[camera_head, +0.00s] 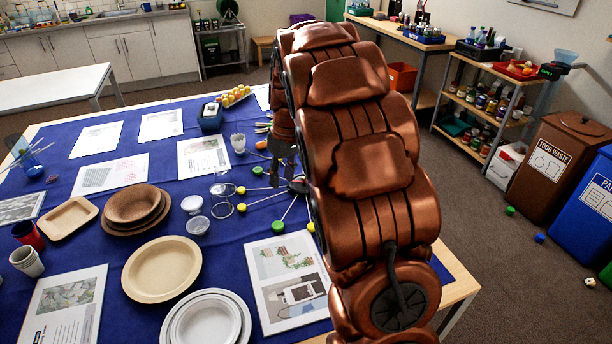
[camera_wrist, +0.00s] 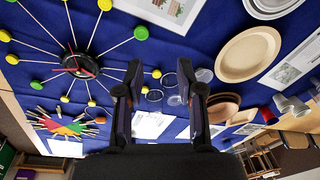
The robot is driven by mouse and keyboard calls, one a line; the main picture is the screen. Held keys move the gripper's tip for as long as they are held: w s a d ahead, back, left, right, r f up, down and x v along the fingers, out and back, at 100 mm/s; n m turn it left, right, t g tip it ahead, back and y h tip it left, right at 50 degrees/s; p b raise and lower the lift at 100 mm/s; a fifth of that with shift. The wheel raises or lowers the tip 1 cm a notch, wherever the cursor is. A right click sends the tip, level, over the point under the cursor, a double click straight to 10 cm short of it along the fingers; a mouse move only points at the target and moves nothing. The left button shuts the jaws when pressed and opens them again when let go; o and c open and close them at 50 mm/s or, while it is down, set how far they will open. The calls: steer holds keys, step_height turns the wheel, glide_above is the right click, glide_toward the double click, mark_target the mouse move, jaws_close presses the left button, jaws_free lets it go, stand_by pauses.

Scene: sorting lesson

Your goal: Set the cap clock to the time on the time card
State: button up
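The cap clock lies on the blue cloth; its black hub (camera_wrist: 80,65) shows in the wrist view, with thin sticks spreading out to yellow and green caps. A reddish hand lies across the hub; I cannot read the time it shows. In the head view a green cap (camera_head: 278,227) and other caps show, while my arm hides the rest of the clock. My gripper (camera_wrist: 160,75) is open and empty, its dark fingers apart above the table beside the clock. It also shows in the head view (camera_head: 283,160), partly covered by my arm. I cannot pick out the time card.
Printed sheets (camera_head: 286,280), a cream plate (camera_head: 162,269), white plates (camera_head: 207,320), brown bowls (camera_head: 133,205) and clear cups (camera_head: 197,225) lie around the table. A coloured wheel (camera_wrist: 68,128) ringed with pegs lies near the clock. Bins (camera_head: 555,160) stand at the right.

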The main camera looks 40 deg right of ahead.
steer(key=w+d+f+n+t, duration=0.1)
steer(key=w+d+f, duration=0.2)
steer(key=w+d, duration=0.2)
steer(key=w+d+f+n, duration=0.1)
steer(key=w+d+f, duration=0.2)
steer(key=w+d, duration=0.25)
steer(key=n+t, duration=0.2)
glide_toward(304, 178)
steer(key=shift+y, duration=0.4)
steer(key=shift+d+p+x, duration=0.2)
steer(key=shift+p+x, duration=0.2)
steer(key=shift+x, duration=1.6)
steer(key=shift+d+p+x, duration=0.15)
steer(key=shift+p+x, duration=0.25)
steer(key=shift+x, duration=1.55)
steer(key=shift+c, duration=0.3)
jaws_close()
